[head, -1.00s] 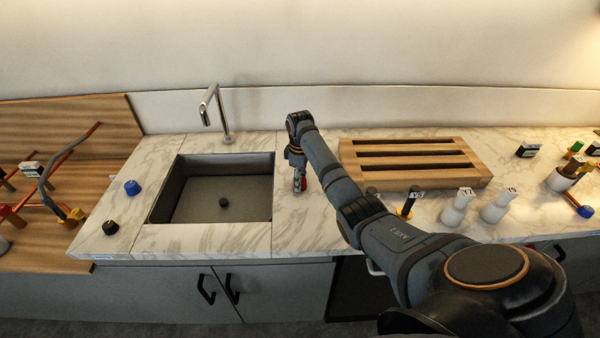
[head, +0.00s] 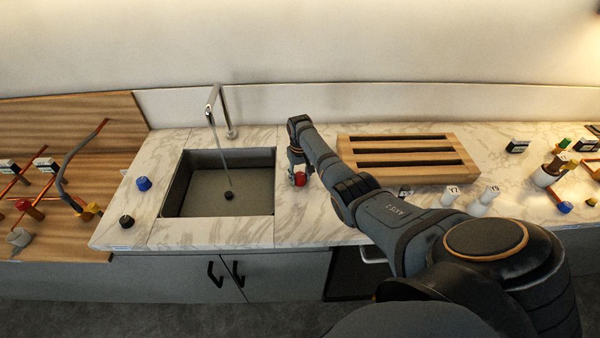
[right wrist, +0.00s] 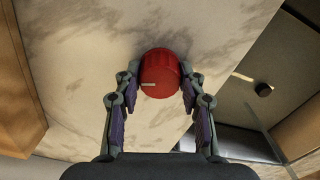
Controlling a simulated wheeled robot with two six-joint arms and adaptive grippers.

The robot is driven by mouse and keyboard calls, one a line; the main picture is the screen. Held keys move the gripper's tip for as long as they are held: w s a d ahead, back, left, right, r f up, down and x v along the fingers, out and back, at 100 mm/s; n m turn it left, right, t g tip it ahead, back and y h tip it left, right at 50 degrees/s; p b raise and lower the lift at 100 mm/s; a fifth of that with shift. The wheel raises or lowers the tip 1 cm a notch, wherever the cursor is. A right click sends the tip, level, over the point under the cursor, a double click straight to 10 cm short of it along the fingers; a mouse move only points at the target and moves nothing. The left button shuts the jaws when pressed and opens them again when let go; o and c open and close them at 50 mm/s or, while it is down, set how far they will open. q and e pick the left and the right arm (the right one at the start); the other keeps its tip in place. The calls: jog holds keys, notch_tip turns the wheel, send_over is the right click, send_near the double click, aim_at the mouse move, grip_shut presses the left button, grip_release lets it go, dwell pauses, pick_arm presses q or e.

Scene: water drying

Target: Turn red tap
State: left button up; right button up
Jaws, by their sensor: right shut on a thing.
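The red tap (head: 300,179) is a round knob on the marble counter just right of the sink. In the right wrist view the red tap (right wrist: 160,73) sits between the fingertips, with a pale mark on its side. My right gripper (head: 298,176) is shut on it from above, and in the right wrist view both fingers of the gripper (right wrist: 160,82) touch its sides. The chrome faucet (head: 222,110) stands behind the sink (head: 178,188), and a thin stream of water falls from it to the drain. My left gripper is not in view.
A blue knob (head: 143,183) and a black knob (head: 126,221) sit left of the sink. A slotted wooden rack (head: 460,172) lies to the right, with labelled white flasks (head: 484,200) in front. Pipes on a wooden board (head: 80,160) stand at far left.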

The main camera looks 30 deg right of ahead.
aim_at(300, 175)
jog(key=shift+m+p, duration=0.5)
jog(key=shift+m, duration=1.4)
jog(key=o, duration=1.1)
jog(key=shift+o, duration=0.2)
jog(key=shift+r, duration=0.2)
notch_tip(300, 175, up, 12)
jog(key=shift+f, duration=0.2)
